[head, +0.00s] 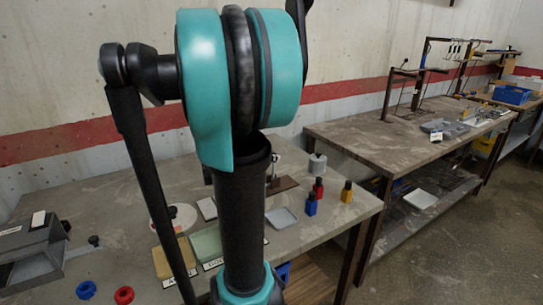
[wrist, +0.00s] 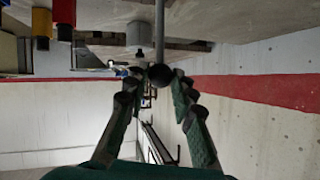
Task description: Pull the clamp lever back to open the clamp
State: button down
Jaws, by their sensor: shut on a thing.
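The clamp lever (wrist: 160,30) shows in the wrist view as a thin grey rod ending in a black ball knob (wrist: 160,75). My gripper (wrist: 157,85) has its two green-and-black fingers on either side of the knob, shut on it. In the head view, a brown plate with an upright metal part, which looks like the clamp (head: 283,184), stands on the near table just right of my arm. My arm hides part of it, and my gripper does not show there. I cannot tell how far the lever is tilted.
A grey cylinder (head: 317,165), red (head: 318,189), blue (head: 311,204) and yellow (head: 346,192) bottles and a pale tray (head: 281,218) stand near the clamp. A second bench (head: 345,130) stands to the right.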

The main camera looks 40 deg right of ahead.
jog(key=c, duration=1.3)
grip_release()
jog(key=shift+o, duration=0.2)
jog(key=shift+a, duration=0.15)
jog(key=v, duration=1.1)
jog(key=shift+a+r, duration=0.15)
jog(key=shift+a, duration=0.25)
jog(key=shift+s, duration=0.1)
